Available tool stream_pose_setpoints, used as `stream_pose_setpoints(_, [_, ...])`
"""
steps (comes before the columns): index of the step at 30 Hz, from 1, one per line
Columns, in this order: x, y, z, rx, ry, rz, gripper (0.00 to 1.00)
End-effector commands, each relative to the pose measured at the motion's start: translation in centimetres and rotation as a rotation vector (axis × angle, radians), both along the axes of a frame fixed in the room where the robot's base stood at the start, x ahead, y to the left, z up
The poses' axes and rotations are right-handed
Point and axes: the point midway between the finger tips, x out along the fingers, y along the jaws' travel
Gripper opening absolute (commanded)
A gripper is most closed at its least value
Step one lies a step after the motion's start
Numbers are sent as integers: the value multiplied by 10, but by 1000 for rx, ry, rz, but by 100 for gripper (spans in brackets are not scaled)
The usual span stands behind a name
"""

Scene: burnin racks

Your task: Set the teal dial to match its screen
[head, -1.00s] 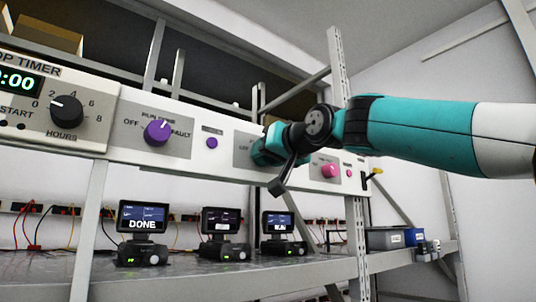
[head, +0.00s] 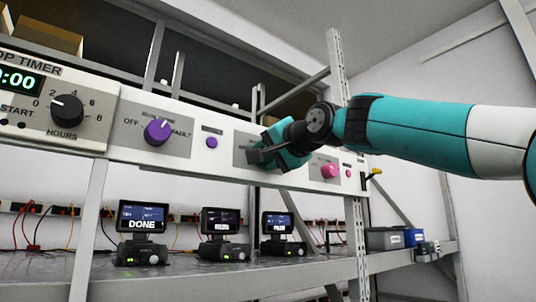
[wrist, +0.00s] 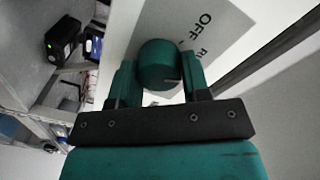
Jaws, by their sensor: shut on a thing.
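The teal dial (wrist: 158,60) sits on the rack's front panel, between the two fingers of my gripper (wrist: 160,78) in the wrist view. The fingers are shut on its sides. A grey label plate (wrist: 215,30) by it reads OFF, with another word partly cut off. In the head view my gripper (head: 268,153) is at the panel and hides the dial. Below on the shelf are small screens: the left screen (head: 142,216) reads DONE; the words on the middle screen (head: 220,221) and right screen (head: 278,225) are too small to read surely.
A purple dial (head: 158,131) and a black timer dial (head: 67,110) are left of my gripper on the same panel. A pink dial (head: 330,171) is close on its right. A rack post (head: 338,85) stands behind my arm.

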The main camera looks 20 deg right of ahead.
Motion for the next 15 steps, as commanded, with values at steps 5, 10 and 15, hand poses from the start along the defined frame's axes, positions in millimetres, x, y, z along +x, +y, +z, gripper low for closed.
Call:
stream_pose_setpoints(5, [0,0,0,44,16,-1,20])
stream_pose_setpoints(10, [0,0,0,62,22,-1,20])
stream_pose_setpoints(15, [0,0,0,63,22,-1,20])
